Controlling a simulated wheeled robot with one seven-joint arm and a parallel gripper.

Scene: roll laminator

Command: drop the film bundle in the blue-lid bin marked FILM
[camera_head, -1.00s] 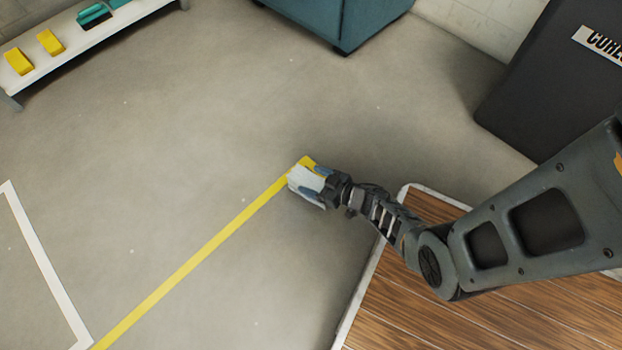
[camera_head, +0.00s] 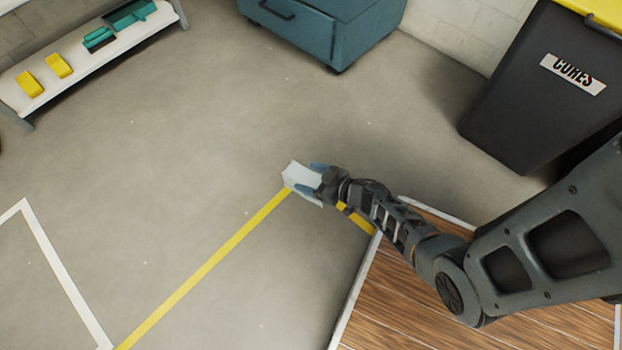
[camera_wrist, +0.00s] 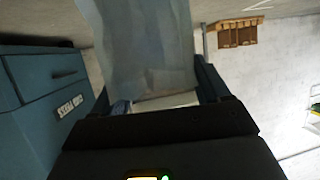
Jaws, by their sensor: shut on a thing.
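My gripper (camera_head: 312,181) is shut on the film bundle (camera_head: 294,176), a small pale white-grey block, and holds it out over the floor. In the wrist view the film bundle (camera_wrist: 140,45) is a translucent grey-blue sheet between the fingers, filling the upper middle. A dark bin (camera_head: 545,90) with a yellow top edge and a label reading CORES stands at the upper right, apart from my gripper. No blue-lid bin marked FILM shows in either view.
A teal drawer cabinet (camera_head: 335,40) stands at the top middle. A white bench (camera_head: 85,65) with yellow and teal items is at the upper left. A wood-topped surface (camera_head: 440,310) lies below my arm. Open floor with a yellow line (camera_head: 215,260) spreads left.

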